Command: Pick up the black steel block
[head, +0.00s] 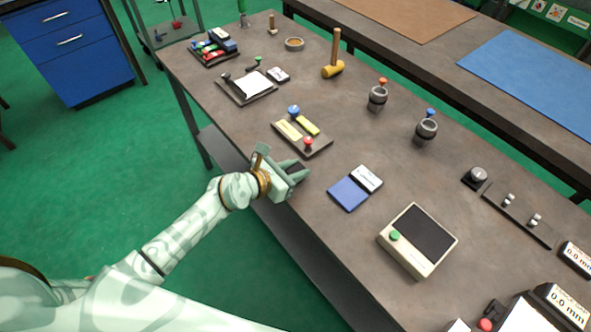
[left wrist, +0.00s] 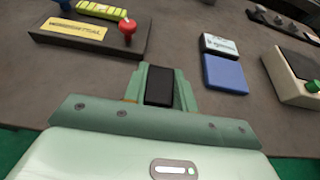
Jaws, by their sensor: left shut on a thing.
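The black steel block (left wrist: 159,88) sits between the two fingers of my left gripper (left wrist: 160,90) in the left wrist view. The gripper is shut on it. In the head view my left gripper (head: 294,173) is at the table's near edge, and the block (head: 296,170) shows only as a small dark patch between the fingers. I cannot tell whether the block touches the table. My right gripper is in neither view.
A dark base (head: 318,146) with red and blue knobs lies just beyond the gripper. A blue pad (head: 348,193) with a white label block (head: 367,179) lies to the right. A beige box (head: 410,262) with a green button stands further right. Bare tabletop lies between them.

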